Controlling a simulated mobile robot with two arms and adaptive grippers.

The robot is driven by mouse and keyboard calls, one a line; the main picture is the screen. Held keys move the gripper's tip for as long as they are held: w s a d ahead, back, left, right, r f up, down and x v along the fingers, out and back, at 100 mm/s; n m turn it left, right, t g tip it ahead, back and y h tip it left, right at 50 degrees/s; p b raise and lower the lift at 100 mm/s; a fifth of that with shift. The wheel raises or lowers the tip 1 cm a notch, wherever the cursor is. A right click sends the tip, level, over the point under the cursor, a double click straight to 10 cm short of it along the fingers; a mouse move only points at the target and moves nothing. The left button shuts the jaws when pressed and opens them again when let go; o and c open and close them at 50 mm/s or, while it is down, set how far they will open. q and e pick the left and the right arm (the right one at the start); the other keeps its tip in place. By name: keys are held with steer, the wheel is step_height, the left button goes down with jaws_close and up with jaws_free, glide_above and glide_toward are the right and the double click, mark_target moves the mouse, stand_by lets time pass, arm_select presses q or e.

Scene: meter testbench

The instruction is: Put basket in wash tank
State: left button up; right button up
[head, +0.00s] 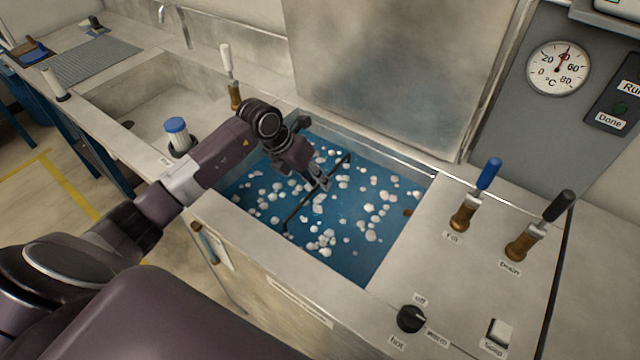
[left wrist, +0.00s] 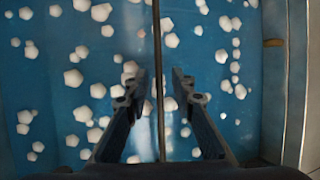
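The wash tank (head: 408,247) is a sunken basin of blue water with white foam lumps on it. The basket's thin dark handle (head: 300,213) shows as a bar across the tank; the basket's body cannot be made out under the water and foam. My left gripper (head: 322,186) is over the middle of the tank, at the handle. In the left wrist view the gripper (left wrist: 160,85) has its two fingers apart, with the handle (left wrist: 156,40) running between them and a gap on each side. My right gripper is not in view.
A blue-handled fill lever (head: 487,175), a dark drain lever (head: 558,207) and a black knob (head: 411,318) stand right of the tank. A blue-capped container (head: 177,134) and a white-handled tap lever (head: 228,62) are to the left. A metal panel (head: 385,65) rises behind.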

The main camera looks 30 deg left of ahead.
arm_select(q)
steer(key=b+v, duration=0.1)
steer(key=v, duration=0.9)
